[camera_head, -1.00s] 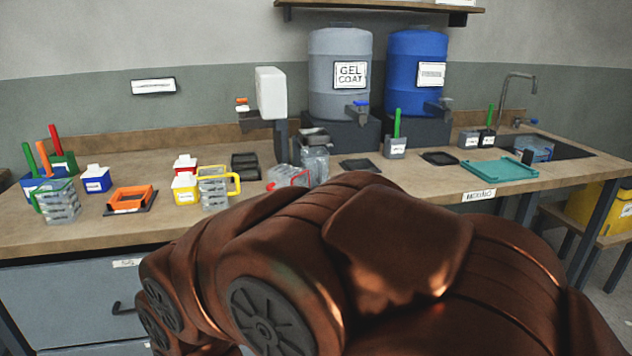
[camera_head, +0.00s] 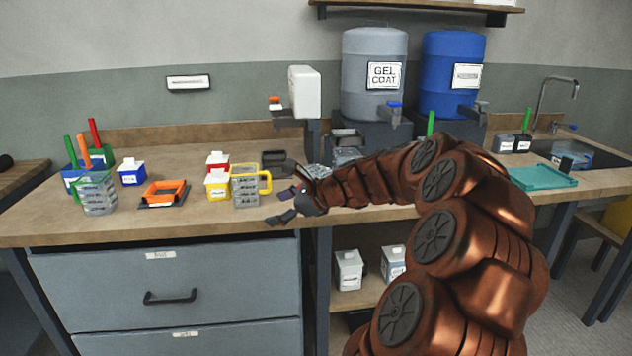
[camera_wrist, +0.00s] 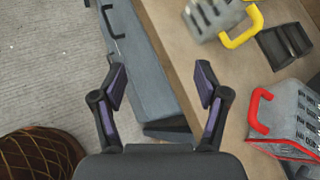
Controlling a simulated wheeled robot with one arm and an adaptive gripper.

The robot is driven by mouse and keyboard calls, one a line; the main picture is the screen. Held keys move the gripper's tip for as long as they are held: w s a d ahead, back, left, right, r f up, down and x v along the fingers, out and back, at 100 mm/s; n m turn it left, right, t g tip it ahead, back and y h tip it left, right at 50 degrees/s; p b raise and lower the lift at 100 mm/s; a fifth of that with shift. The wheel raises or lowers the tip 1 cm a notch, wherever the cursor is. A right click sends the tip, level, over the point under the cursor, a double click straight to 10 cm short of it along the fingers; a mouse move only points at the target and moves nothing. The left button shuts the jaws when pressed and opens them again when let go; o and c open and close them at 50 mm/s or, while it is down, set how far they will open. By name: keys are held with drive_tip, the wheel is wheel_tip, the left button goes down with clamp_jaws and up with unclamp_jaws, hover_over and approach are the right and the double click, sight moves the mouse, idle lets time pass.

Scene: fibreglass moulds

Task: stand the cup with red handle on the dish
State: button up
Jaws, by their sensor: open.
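The clear cup with the red handle (camera_wrist: 300,112) is at the right edge of the wrist view, on the bench, and seems to lie on its side. In the head view my arm hides most of it. My gripper (camera_head: 281,206) is open and empty, low near the bench's front edge. In the wrist view my gripper (camera_wrist: 160,82) has its fingers spread over the edge and floor, left of the cup and apart from it. An orange square dish (camera_head: 164,192) sits on a dark base on the left of the bench; I cannot tell whether it is the task's dish.
A yellow-handled cup (camera_head: 245,187) stands close to my gripper, beside a yellow box (camera_head: 217,186). A green-handled cup (camera_head: 97,194) is at the left. A black tray (camera_head: 277,163) lies behind. A teal tray (camera_head: 541,177) is by the sink. The front left bench strip is clear.

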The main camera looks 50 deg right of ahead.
drive_tip(key=s+d+m+h, duration=0.1)
drive_tip(key=d+m, duration=0.1)
drive_tip(key=d, duration=0.3)
drive_tip(key=s+d+m+t+h, duration=0.1)
drive_tip(key=d+m, duration=0.1)
drive_tip(key=d, duration=0.3)
drive_tip(key=s+d+m+t+h, duration=0.1)
drive_tip(key=d+m+h, duration=0.1)
drive_tip(key=d, duration=0.3)
drive_tip(key=shift+s+d+r+m, duration=0.35)
drive_tip(key=shift+s+m, duration=0.05)
drive_tip(key=shift+m, duration=0.1)
drive_tip(key=shift+w+d+f, duration=0.15)
drive_tip(key=shift+w+d, duration=0.05)
drive_tip(key=x, duration=0.5)
drive_tip(key=shift+a, duration=0.1)
drive_tip(key=shift+b+x, duration=0.45)
drive_tip(key=shift+x, duration=2.7)
clamp_jaws()
